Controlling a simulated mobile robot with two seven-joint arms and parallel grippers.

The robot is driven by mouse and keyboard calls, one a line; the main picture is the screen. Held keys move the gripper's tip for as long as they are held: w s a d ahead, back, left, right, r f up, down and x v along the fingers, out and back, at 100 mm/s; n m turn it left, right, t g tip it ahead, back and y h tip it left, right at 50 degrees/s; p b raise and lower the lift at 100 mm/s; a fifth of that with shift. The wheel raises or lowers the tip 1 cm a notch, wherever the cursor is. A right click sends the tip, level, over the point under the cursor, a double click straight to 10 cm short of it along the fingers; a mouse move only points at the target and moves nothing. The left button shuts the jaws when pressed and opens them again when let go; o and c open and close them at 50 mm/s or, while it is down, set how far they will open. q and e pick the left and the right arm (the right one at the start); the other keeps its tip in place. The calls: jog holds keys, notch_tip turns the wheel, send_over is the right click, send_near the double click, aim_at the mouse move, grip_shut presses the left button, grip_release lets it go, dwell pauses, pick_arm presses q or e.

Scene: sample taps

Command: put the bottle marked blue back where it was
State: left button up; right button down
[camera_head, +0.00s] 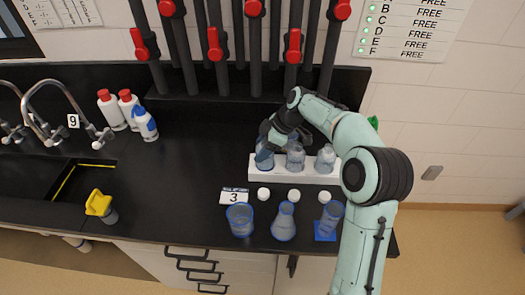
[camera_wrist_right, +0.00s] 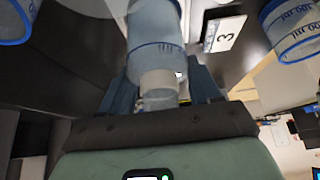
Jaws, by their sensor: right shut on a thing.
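My right gripper (camera_head: 272,140) is at the left end of a white rack (camera_head: 280,176) on the black bench. It is shut on a clear bluish bottle (camera_head: 264,160). In the right wrist view, the fingers (camera_wrist_right: 163,82) are on either side of the neck of the bottle (camera_wrist_right: 155,30). The held bottle is at the rack's left place; I cannot tell whether it rests there or hangs just above. Two more clear bottles, a middle one (camera_head: 295,159) and a right one (camera_head: 325,160), stand in the rack. No blue mark is clearly readable. My left gripper is out of view.
Three white caps, one here (camera_head: 263,193), lie before the rack. A beaker (camera_head: 240,220), a flask (camera_head: 284,224) and a cylinder (camera_head: 328,217) stand near the front edge, by a "3" card (camera_head: 234,197). Red-handled taps (camera_head: 215,50) hang behind.

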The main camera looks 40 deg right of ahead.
jog(key=shift+f, duration=0.7)
jog(key=shift+c, duration=0.8)
grip_release()
jog(key=v, duration=1.2)
jog(key=shift+p, duration=0.35)
